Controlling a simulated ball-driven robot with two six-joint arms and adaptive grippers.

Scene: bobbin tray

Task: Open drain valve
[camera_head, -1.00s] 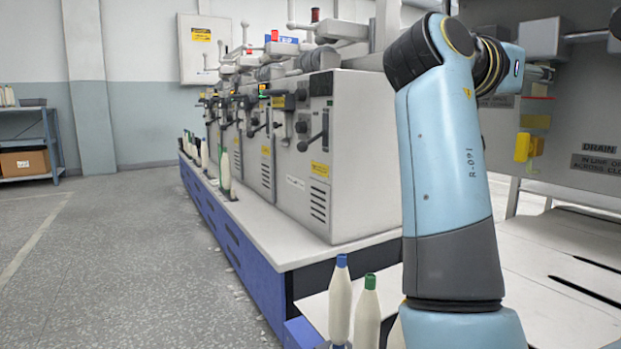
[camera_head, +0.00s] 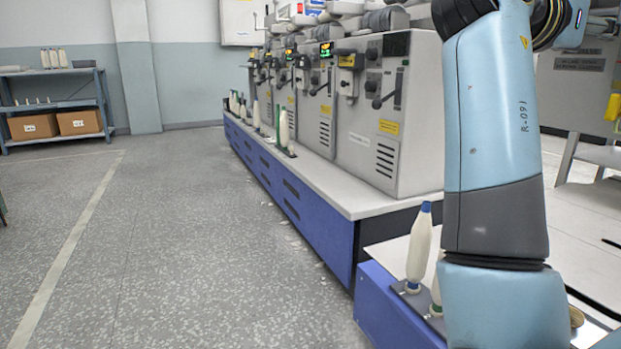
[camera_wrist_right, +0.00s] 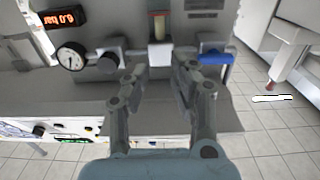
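The drain label (camera_head: 580,62) is on a grey panel at the upper right of the head view. A small label plate (camera_wrist_right: 204,5) shows at the top of the right wrist view, its text too small to read. Near it, a blue lever (camera_wrist_right: 215,57) lies sideways; I take it to be the drain valve handle. My right gripper (camera_wrist_right: 160,68) is open and empty. Its fingers are spread below a pale upright part, and the lever is right of the right fingertip. Contact cannot be told. The head view shows my right arm but not its fingers. My left gripper is not in view.
A round gauge (camera_wrist_right: 71,57) and a red-digit display (camera_wrist_right: 62,17) are at the wrist view's upper left. A yellow part (camera_head: 613,107) is at the head view's right edge. Grey winding machines (camera_head: 385,120) line a blue bench; bobbins (camera_head: 419,245) stand close by. The left floor is clear.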

